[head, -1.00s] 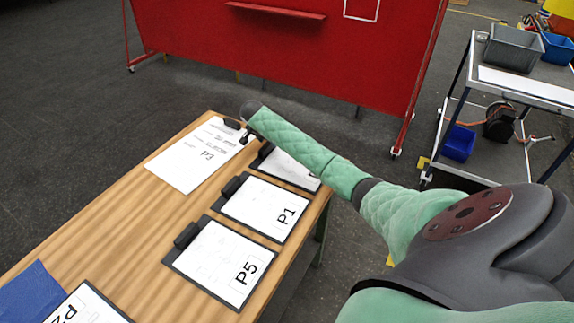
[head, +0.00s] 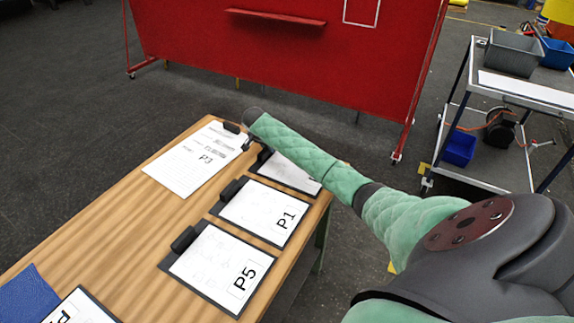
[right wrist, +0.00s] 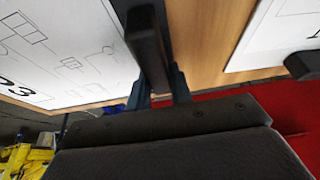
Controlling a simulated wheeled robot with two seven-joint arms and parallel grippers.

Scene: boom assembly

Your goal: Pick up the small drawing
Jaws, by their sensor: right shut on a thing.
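Three clipboard drawings lie nearby: one partly under my right arm (head: 287,172), P1 (head: 262,212) and P5 (head: 220,265). My left gripper is out of view.
The wooden table (head: 130,230) has bare wood left of the clipboards. Another sheet (head: 82,310) and a blue item (head: 25,296) lie at its near left. A red board (head: 280,55) stands behind. A cart (head: 535,92) with bins stands at right.

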